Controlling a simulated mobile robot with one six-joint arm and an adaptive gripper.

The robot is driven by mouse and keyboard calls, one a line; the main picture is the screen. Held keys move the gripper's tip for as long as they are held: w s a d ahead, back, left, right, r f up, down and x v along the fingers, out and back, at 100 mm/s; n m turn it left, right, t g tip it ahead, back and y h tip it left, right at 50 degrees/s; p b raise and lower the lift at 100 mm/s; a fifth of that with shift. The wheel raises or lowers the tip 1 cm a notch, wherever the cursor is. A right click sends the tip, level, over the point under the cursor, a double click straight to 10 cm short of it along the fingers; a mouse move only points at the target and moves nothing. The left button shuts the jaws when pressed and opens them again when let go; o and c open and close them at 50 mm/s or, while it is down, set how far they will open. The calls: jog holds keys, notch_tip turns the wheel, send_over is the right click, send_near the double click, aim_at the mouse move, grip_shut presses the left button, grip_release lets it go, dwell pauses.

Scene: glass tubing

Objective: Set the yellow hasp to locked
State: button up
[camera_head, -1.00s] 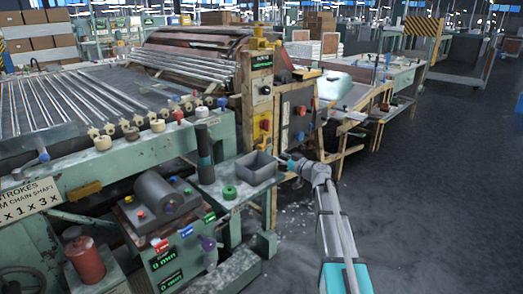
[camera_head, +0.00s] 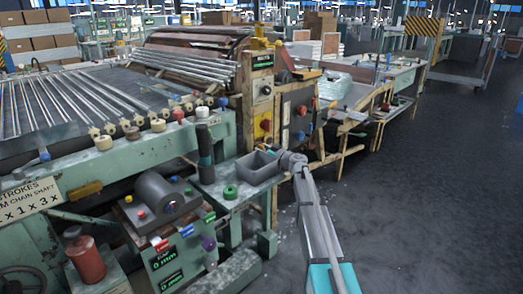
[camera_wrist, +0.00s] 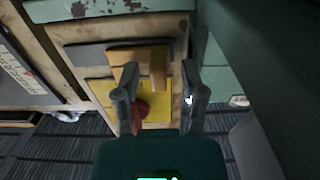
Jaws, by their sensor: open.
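The yellow hasp (camera_wrist: 143,60) shows in the wrist view as an orange-yellow bent piece on a yellow plate (camera_wrist: 158,109), fixed to a pale wooden panel. A red round part (camera_wrist: 141,107) sits low on that plate, partly behind the left finger. My gripper (camera_wrist: 157,88) is open, its two fingers on either side of the hasp in the picture; I cannot tell whether either touches it. In the head view the yellow plate (camera_head: 265,127) is on the front of the wooden cabinet, and the end of my arm is just below and right of it.
A grey open bin (camera_head: 258,168) stands on a green bench close to my gripper, with a green ring (camera_head: 230,192) beside it. Red (camera_head: 301,111) and blue knobs are on the cabinet's side. The floor to the right is clear.

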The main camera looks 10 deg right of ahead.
grip_shut()
dwell(0.3)
jog(key=shift+w+d, duration=0.4)
jog(key=shift+d, duration=0.2)
jog(key=shift+w+d, duration=0.4)
jog(key=shift+d, duration=0.2)
grip_release()
jog(key=shift+s, duration=0.1)
